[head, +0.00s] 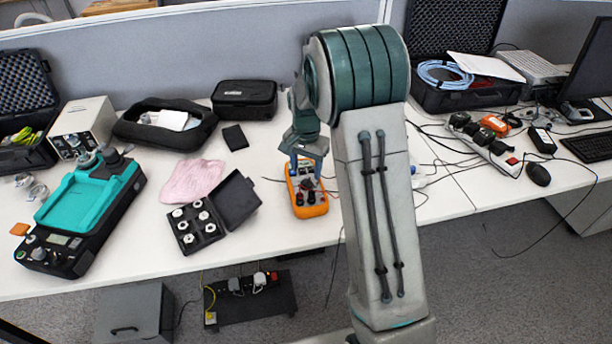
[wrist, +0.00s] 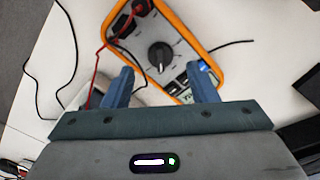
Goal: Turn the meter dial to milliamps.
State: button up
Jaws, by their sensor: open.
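The meter (head: 308,197) is an orange-edged multimeter lying on the white desk, just left of my arm in the head view. In the wrist view the meter (wrist: 188,30) shows a grey face with a black round dial (wrist: 160,57) near its middle. The dial has a light pointer mark; the printed settings are too small to read. My gripper (wrist: 160,85) is open, its two blue fingers apart, with the dial seen beyond and between the fingertips. In the head view my gripper (head: 305,165) is over the far end of the meter, which it partly hides. I cannot tell if it touches.
A red lead (wrist: 97,70) and black leads run from the meter. Left on the desk are an open black case of weights (head: 197,222), a pink cloth (head: 193,180) and a teal device (head: 85,205). A power strip (head: 485,142) lies right. Desk around the meter's front is mostly clear.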

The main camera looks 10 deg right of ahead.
aim_at(306, 181)
notch_tip(306, 181, up, 9)
jog(key=shift+r, duration=0.15)
dwell(0.4)
